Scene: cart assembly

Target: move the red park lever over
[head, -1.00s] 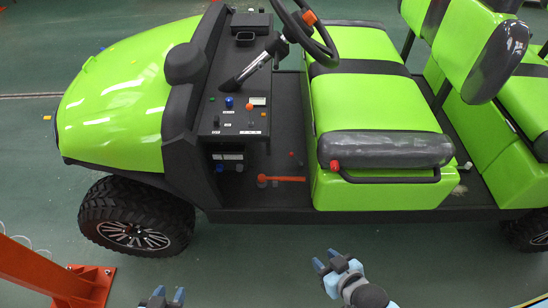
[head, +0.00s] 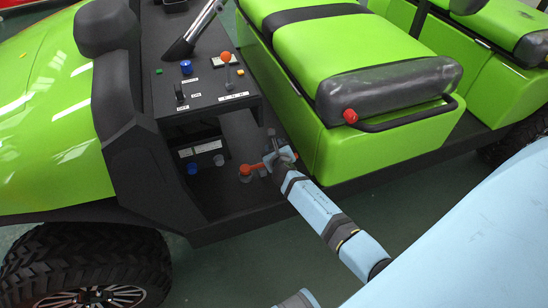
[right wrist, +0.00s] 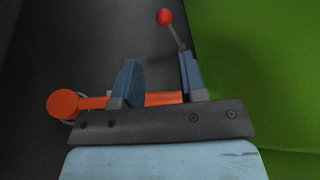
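The orange-red lever (head: 250,169) lies low over the cart's dark floor, beside the green seat base. In the right wrist view its round end (right wrist: 64,105) is at the left and its bar (right wrist: 162,98) runs sideways behind my fingers. My right gripper (head: 276,158) is down at this lever and hides part of it in the head view. Its two blue fingers (right wrist: 160,65) stand apart with no object clamped between them. Whether they touch the bar cannot be told. A thin lever with a red ball (right wrist: 165,17) rises just beyond the right finger. My left gripper is not in view.
The green seat base (head: 345,140) is close on the right of my right gripper. A red knob (head: 350,116) and a black rail (head: 410,118) are on the seat's side. The black dash panel (head: 205,92), with switches and an orange-knobbed lever (head: 225,57), stands to the left.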

